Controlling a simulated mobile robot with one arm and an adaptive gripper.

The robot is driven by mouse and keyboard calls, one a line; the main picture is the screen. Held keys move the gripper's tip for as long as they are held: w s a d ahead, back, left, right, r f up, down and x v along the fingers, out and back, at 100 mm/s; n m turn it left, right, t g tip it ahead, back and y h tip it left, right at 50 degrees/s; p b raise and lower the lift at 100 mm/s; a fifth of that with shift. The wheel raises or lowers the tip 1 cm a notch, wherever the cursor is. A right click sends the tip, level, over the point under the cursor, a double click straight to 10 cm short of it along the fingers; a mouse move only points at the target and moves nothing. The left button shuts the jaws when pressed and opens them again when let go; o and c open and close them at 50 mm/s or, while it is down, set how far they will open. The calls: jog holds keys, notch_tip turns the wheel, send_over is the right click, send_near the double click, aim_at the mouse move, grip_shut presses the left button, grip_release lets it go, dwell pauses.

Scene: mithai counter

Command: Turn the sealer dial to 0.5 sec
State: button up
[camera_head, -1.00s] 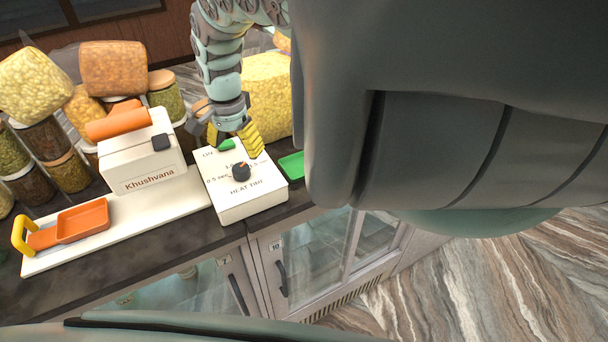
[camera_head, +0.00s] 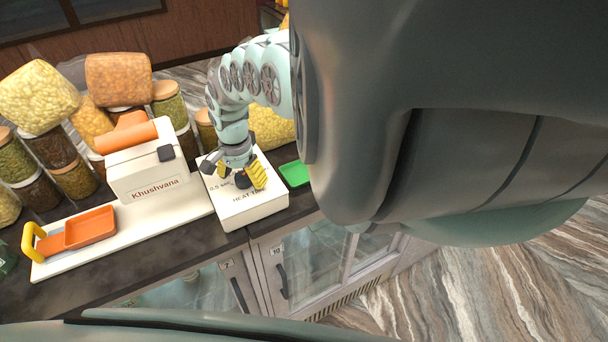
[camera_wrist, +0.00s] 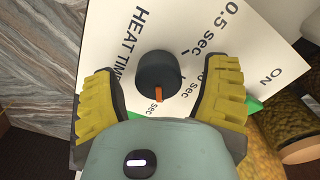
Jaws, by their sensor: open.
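The sealer's white control box (camera_head: 256,213) stands on the dark counter, with "HEAT TIME" and "0.5 sec" printed on its top. Its dark round dial (camera_wrist: 157,72) shows in the wrist view between my open fingers, with an orange pointer mark (camera_wrist: 158,95) facing down the picture toward my palm. The "0.5 sec" label lies up and right of the dial; another "sec" label is near the pointer, its number hidden. My gripper (camera_head: 245,180) is open, its yellow fingers on either side above the box. In the wrist view my gripper (camera_wrist: 160,98) straddles the dial without visible contact.
The cream Khushvana sealer body (camera_head: 146,172) with an orange roller stands left of the box. An orange tray (camera_head: 90,228) lies on the white board. Several jars and bags crowd behind. A green tray (camera_head: 294,173) is right of the box.

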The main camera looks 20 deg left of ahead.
jog(key=shift+s+f, duration=0.1)
jog(key=shift+f, duration=0.1)
jog(key=shift+o, duration=0.2)
jog(key=c, duration=1.3)
